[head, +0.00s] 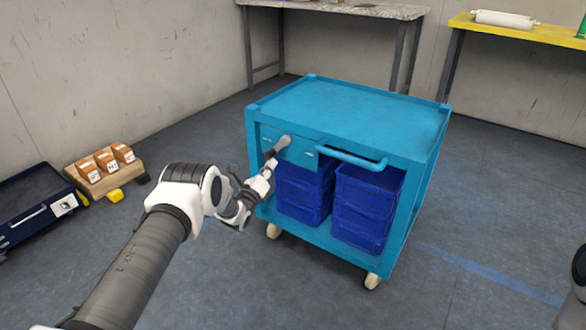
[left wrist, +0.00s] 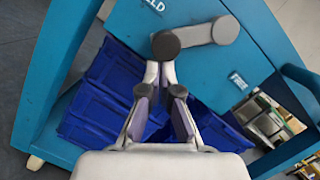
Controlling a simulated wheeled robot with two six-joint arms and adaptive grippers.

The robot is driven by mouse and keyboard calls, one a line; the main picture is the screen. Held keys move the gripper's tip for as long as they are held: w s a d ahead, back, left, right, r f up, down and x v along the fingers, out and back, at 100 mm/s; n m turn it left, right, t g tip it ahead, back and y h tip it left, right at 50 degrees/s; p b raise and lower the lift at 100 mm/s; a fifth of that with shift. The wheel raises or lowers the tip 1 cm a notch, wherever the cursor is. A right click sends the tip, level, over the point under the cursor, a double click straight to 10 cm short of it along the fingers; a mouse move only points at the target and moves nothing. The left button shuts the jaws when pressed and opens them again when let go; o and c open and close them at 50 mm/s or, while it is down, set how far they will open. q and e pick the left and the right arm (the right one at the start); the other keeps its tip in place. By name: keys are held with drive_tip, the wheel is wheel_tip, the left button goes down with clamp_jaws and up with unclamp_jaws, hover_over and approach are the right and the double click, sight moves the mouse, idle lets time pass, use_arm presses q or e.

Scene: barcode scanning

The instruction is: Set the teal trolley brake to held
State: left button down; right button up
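The teal trolley (head: 350,115) stands in the middle of the head view. Its brake lever (head: 281,144) is a grey bar on the front panel, and in the left wrist view it shows as a bar (left wrist: 198,35) with a dark round knob at its left end. A label ending in "LD" (left wrist: 155,5) is above the knob; another label (left wrist: 237,80) is at lower right, too small to read. My left gripper (head: 266,170) is shut, its fingertips (left wrist: 160,74) close together at the knob's lower edge. I cannot tell whether they touch it. My right gripper is not in view.
Blue bins (head: 370,205) fill the trolley's lower space, and a teal handle (head: 350,157) sticks out to the right of the lever. A wooden tray with orange boxes (head: 104,168) is on the floor at left. Floor right of the trolley is clear.

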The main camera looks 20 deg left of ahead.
use_arm(q)
drive_tip(key=s+f, duration=0.2)
drive_tip(key=s, duration=0.9)
drive_tip(key=shift+s+a+f, duration=0.15)
drive_tip(key=shift+s+a, duration=0.05)
drive_tip(key=shift+s, duration=0.2)
